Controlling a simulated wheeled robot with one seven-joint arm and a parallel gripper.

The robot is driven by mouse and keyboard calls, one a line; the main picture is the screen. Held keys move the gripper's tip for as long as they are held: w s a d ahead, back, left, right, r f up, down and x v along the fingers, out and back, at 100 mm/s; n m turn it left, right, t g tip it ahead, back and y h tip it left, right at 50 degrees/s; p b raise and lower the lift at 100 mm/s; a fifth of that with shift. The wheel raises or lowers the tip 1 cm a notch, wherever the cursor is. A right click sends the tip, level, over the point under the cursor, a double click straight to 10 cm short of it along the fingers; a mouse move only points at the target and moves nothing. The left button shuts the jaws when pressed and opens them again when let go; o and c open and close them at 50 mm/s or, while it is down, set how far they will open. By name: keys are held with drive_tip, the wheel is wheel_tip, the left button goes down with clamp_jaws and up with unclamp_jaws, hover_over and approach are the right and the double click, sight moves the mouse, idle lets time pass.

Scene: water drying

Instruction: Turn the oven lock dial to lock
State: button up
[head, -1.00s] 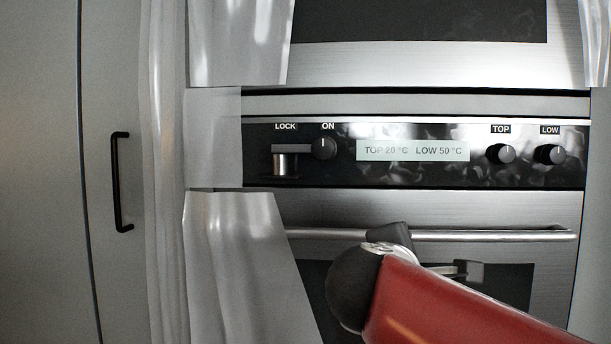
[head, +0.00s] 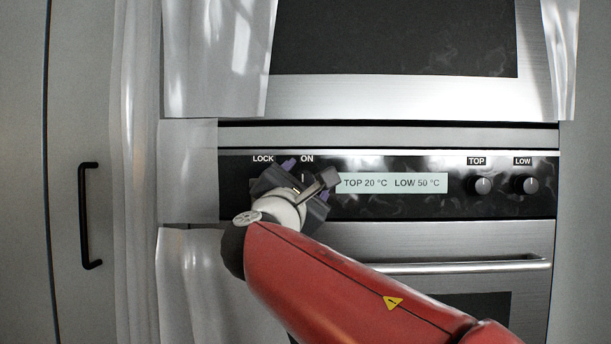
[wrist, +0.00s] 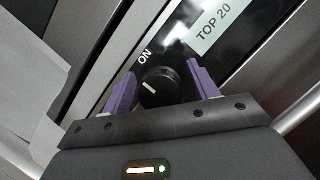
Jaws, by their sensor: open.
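The round black dial (wrist: 158,87) with a white pointer mark sits by the ON label (wrist: 145,57) in the wrist view. Its mark lies tilted in that view. In the head view the ON label (head: 307,158) and LOCK label (head: 263,159) are side by side on the oven's black panel. My gripper (wrist: 160,77) is open, with a purple finger on either side of the dial; I cannot tell if they touch it. In the head view my gripper (head: 306,178) covers most of the dial and the area below LOCK.
The display (head: 392,184) reads TOP 20 °C and LOW 50 °C. The TOP knob (head: 482,186) and LOW knob (head: 525,185) are at the panel's right. The oven handle bar (head: 470,266) runs below. Pale translucent sheets (head: 185,270) hang at the left.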

drive_tip(key=shift+w+d+r, duration=0.1)
drive_tip(key=shift+w, duration=0.1)
clamp_jaws()
idle(0.3)
